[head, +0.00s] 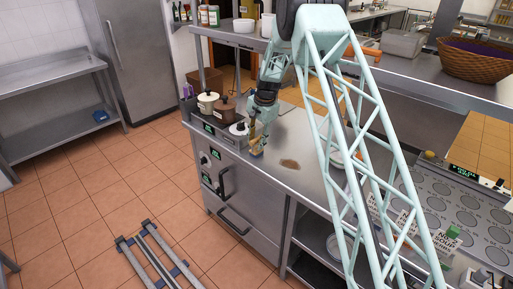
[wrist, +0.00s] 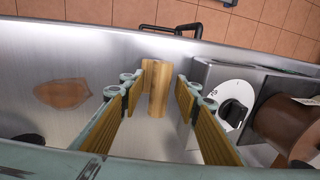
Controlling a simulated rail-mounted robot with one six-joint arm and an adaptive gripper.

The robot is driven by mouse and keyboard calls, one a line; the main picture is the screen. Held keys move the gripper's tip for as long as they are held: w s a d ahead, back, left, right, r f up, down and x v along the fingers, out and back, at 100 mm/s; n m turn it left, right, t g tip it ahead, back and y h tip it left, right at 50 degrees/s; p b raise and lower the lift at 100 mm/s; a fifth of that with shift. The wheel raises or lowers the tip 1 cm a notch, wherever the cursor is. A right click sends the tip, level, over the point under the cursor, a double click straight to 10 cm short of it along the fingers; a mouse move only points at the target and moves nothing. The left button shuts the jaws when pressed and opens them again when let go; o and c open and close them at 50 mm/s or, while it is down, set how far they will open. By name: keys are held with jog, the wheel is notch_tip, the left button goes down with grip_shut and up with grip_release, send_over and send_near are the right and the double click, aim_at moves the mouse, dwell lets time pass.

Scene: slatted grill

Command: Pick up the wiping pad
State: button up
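The wiping pad looks like a small tan, yellowish block. In the head view the pad (head: 257,149) is on the steel counter near its front edge. In the wrist view the pad (wrist: 156,88) stands between and beyond the two fingers, with a visible gap on each side. My gripper (wrist: 155,98) is open and empty, its two striped yellow-brown finger pads apart. In the head view my gripper (head: 258,136) points down right above the pad and partly covers it.
A brown stain (head: 290,163) lies on the counter right of the pad; it also shows in the wrist view (wrist: 62,94). A cooker unit with a black knob (wrist: 235,112) and a brown pot (wrist: 288,124) stands close to the right finger. A cream pot (head: 207,103) stands farther left.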

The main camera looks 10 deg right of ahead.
jog(key=shift+c, duration=0.9)
jog(key=c, duration=0.8)
jog(key=shift+r, duration=0.15)
jog(key=shift+r, duration=1.7)
jog(key=shift+s+d, duration=0.15)
jog(key=shift+s, duration=0.8)
jog(key=s, duration=0.4)
jog(key=s+d+r+b, duration=0.1)
jog(key=s, duration=0.4)
jog(key=s+d, duration=0.1)
jog(key=s, duration=0.3)
jog(key=shift+s+d+r, duration=0.15)
jog(key=shift+s+d, duration=0.05)
jog(key=shift+s, duration=0.2)
jog(key=shift+o, duration=1)
jog(key=shift+d, duration=0.2)
jog(key=shift+c, duration=0.3)
